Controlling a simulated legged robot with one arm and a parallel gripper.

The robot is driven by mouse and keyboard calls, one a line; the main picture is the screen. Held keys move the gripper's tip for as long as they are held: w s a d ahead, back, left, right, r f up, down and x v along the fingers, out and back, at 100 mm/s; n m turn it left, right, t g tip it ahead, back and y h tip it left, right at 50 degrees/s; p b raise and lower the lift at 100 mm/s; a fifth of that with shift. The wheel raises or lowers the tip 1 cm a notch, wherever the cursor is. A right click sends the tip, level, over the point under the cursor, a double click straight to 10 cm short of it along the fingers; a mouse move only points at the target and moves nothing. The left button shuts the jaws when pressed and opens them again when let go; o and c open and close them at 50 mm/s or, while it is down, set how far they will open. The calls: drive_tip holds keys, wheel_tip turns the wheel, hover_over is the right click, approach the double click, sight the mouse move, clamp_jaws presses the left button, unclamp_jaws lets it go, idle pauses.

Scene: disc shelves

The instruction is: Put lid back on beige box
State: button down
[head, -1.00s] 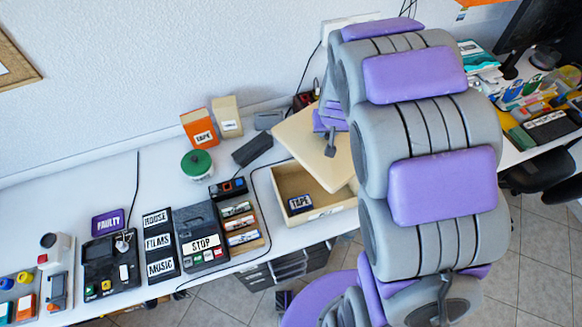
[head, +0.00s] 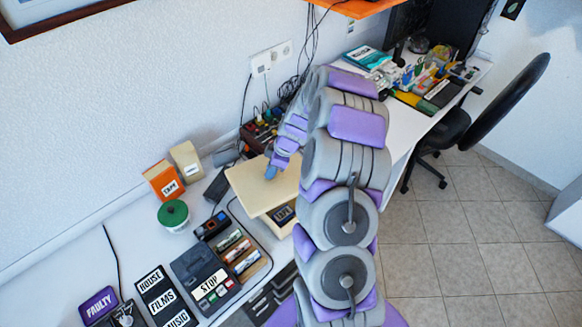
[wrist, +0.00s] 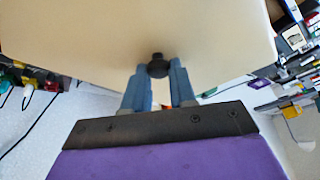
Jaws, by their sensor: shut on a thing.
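The beige lid (head: 262,187) is held above the beige box (head: 280,226), covering most of its opening. A dark labelled cassette (head: 283,214) shows inside the box at the uncovered front part. My gripper (head: 272,170) is shut on the lid's dark knob. In the wrist view my gripper's two blue-grey fingers (wrist: 158,82) close around the black knob (wrist: 158,66), and the pale lid (wrist: 150,28) fills the top of the picture. The head view does not show whether the lid touches the box rim. The box's right side is hidden behind my arm.
A grey recorder marked STOP (head: 205,282) and a tray of cassettes (head: 240,250) stand just left of the box. A green-lidded jar (head: 173,214) and an orange TAPE box (head: 163,180) stand farther left. Cables and tools (head: 262,130) lie behind.

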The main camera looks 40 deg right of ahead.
sight(291, 173)
drive_tip(key=shift+n, duration=0.8)
drive_tip(key=d, duration=0.1)
drive_tip(key=s+d+f, duration=0.1)
drive_tip(key=s+d, duration=0.1)
drive_tip(key=shift+d+f, duration=0.25)
drive_tip(key=shift+d, duration=0.05)
drive_tip(key=shift+s+d+f+n+g, duration=0.15)
drive_tip(key=shift+s+n+g, duration=0.15)
drive_tip(key=shift+s+n, duration=0.1)
drive_tip(key=shift+f+p, duration=0.2)
drive_tip(key=shift+p, duration=0.1)
drive_tip(key=shift+d+f, duration=0.8)
drive_tip(key=shift+f, duration=0.2)
drive_tip(key=shift+d+f, duration=0.1)
drive_tip(key=shift+f, duration=0.25)
drive_tip(key=x, duration=0.1)
drive_tip(key=b+x, duration=0.2)
drive_tip(key=shift+s+f, duration=0.3)
drive_tip(key=shift+d+b, duration=0.2)
drive_tip(key=shift+b, duration=0.15)
